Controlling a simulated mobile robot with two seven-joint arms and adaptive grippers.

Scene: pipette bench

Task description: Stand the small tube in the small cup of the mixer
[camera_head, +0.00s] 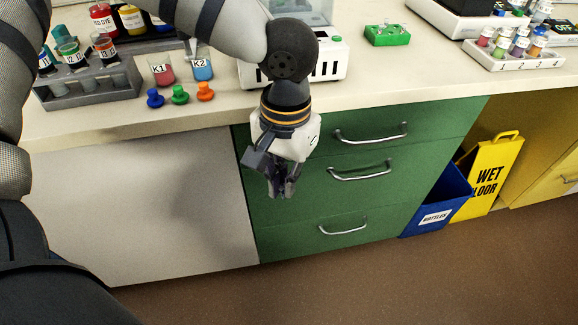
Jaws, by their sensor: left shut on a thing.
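My left gripper (280,188) hangs pointing down in front of the green drawers, below the bench top's front edge. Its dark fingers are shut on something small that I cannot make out. I cannot see the small tube clearly anywhere else. A white machine (329,68) with a clear upper part stands on the bench behind my left wrist, partly covered by my arm. I cannot tell whether it is the mixer, and no small cup shows on it. My right gripper is out of view.
A grey rack (92,97) with several vials stands at the left, near cups K1 (161,70) and K2 (202,65) and three coloured stoppers. A green block (387,36) and a white vial rack (517,57) stand farther right. Drawer handles (371,134) stick out near my gripper.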

